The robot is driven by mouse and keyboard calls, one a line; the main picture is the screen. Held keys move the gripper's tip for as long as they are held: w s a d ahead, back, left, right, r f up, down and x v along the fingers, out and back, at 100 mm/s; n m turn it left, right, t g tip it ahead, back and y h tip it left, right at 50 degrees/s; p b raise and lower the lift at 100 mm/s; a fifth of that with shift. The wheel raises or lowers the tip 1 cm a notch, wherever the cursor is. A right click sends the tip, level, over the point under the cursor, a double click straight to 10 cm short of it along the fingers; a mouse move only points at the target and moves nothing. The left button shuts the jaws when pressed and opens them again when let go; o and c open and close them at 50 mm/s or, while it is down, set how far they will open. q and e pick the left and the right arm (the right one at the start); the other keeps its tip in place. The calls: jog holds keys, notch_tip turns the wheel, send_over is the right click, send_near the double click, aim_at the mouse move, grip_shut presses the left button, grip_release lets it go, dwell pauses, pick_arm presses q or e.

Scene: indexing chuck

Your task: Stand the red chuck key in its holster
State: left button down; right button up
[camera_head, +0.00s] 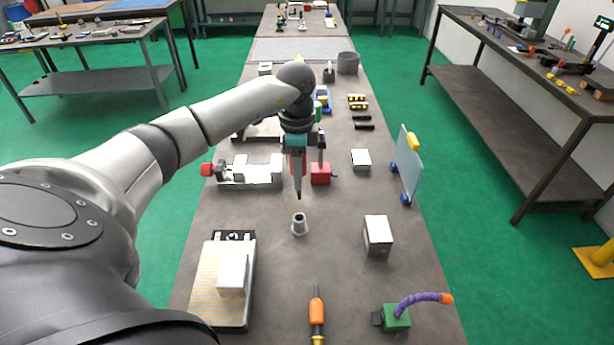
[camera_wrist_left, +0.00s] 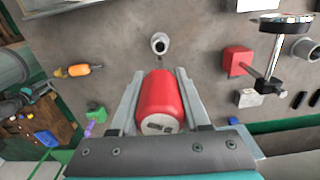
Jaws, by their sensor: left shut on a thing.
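My left gripper (camera_head: 298,172) is shut on the red chuck key and holds it above the bench. In the left wrist view the red handle of the chuck key (camera_wrist_left: 160,98) sits between the two fingers (camera_wrist_left: 158,78), its far end toward the holster. The holster, a small grey tapered cup with a round opening (camera_head: 300,225), stands upright on the bench, just below and nearer than the gripper in the head view. It also shows in the left wrist view (camera_wrist_left: 160,43), apart from the key. My right gripper is not in view.
A red block with a post (camera_head: 320,174) stands just right of the gripper, a white vise-like fixture (camera_head: 250,174) to the left. A grey block (camera_head: 377,235), an orange-handled tool (camera_head: 316,308) and a green block with purple hose (camera_head: 396,317) lie nearer. Bench around the holster is clear.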

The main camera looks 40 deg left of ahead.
aim_at(299, 199)
pick_arm(q)
jog(key=shift+p, duration=0.3)
jog(key=shift+f+b, duration=1.8)
jog(key=shift+f, duration=1.1)
jog(key=shift+p, duration=0.75)
jog(key=shift+f+b, duration=1.7)
jog(key=shift+f, duration=1.25)
jog(key=shift+c, duration=1.5)
grip_release()
notch_tip(299, 199, up, 15)
jog(key=shift+r, duration=0.15)
